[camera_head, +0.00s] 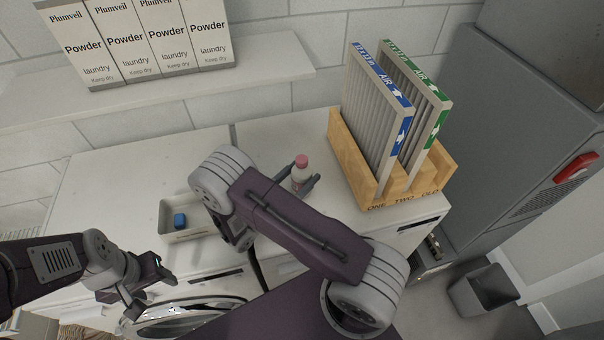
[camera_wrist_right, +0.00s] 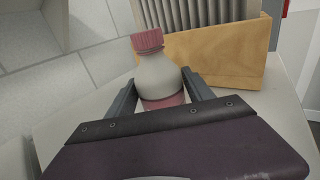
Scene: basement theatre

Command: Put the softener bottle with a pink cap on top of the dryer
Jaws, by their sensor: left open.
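The softener bottle (camera_head: 301,175), white with a pink cap and pink label, is upright over the right white machine top (camera_head: 265,135). It also shows in the right wrist view (camera_wrist_right: 160,75). My right gripper (camera_head: 301,184) has one finger on each side of the bottle; I cannot tell whether the fingers press on it. The bottle's base is hidden, so contact with the surface is unclear. My left gripper (camera_head: 150,288) is open and empty, low at the left, near a round machine door (camera_head: 185,318). The left white machine top (camera_head: 120,180) adjoins the right one.
A wooden rack (camera_head: 350,165) holding blue- and green-edged air filters stands right of the bottle. A beige tray (camera_head: 172,238) with a blue item (camera_head: 180,220) sits on the left top. Powder boxes (camera_head: 140,40) stand on a shelf (camera_head: 270,78). The left top's back is clear.

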